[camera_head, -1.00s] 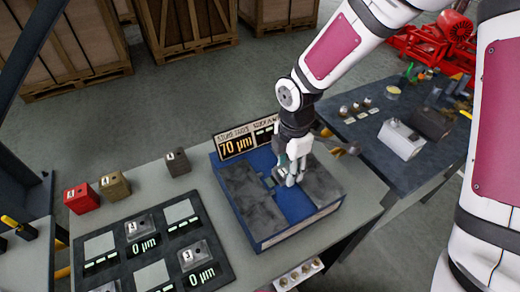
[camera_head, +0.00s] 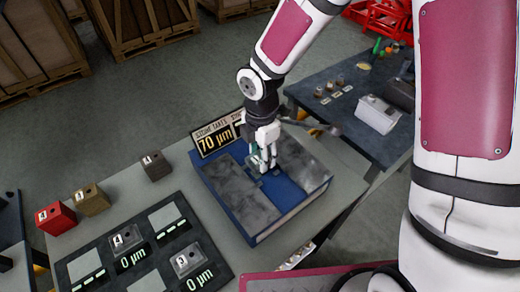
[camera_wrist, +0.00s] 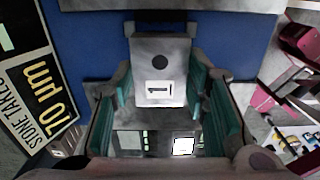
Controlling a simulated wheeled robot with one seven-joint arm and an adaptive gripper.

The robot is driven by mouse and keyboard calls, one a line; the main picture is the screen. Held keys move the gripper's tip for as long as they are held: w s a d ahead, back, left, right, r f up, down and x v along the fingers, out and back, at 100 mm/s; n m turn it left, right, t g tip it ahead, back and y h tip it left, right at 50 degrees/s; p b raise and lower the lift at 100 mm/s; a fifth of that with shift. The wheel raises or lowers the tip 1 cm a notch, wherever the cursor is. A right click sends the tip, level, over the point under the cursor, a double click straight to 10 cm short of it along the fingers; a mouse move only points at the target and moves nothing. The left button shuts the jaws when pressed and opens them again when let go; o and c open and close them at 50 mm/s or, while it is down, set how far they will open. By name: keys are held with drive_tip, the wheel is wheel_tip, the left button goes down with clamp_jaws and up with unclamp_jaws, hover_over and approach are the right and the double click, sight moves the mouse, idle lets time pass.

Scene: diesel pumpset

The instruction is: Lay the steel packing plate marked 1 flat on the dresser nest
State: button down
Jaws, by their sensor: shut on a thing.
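The steel packing plate (camera_wrist: 160,48) is a grey plate with a round dark hole and a white label with a mark that reads as a sideways 1. My gripper (camera_head: 263,167) is shut on it; the wrist view shows the teal finger pads (camera_wrist: 165,105) on both sides of it. In the head view the plate is mostly hidden by the fingers. The blue dresser (camera_head: 278,187) lies under the gripper, with a grey slab (camera_head: 238,190) on the left and another (camera_head: 300,162) on the right. I cannot tell whether the plate touches the dresser.
A sign reading 70 µm (camera_head: 215,137) stands at the dresser's back edge. A dark tray (camera_head: 150,222) with plates and 0 µm displays is at left. Red (camera_head: 56,218), brown (camera_head: 91,200) and dark (camera_head: 156,166) blocks stand behind it. A second bench (camera_head: 345,125) is at right.

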drive_tip(key=shift+f+b, duration=0.5)
drive_tip(key=shift+f, duration=0.95)
drive_tip(key=shift+f, duration=0.55)
drive_tip(key=c, duration=0.8)
unclamp_jaws()
drive_tip(key=shift+c, duration=0.2)
wheel_tip(320, 180, up, 12)
drive_tip(key=shift+r, duration=0.1)
drive_tip(key=shift+r+p, duration=1.75)
drive_tip(key=shift+r, duration=1.2)
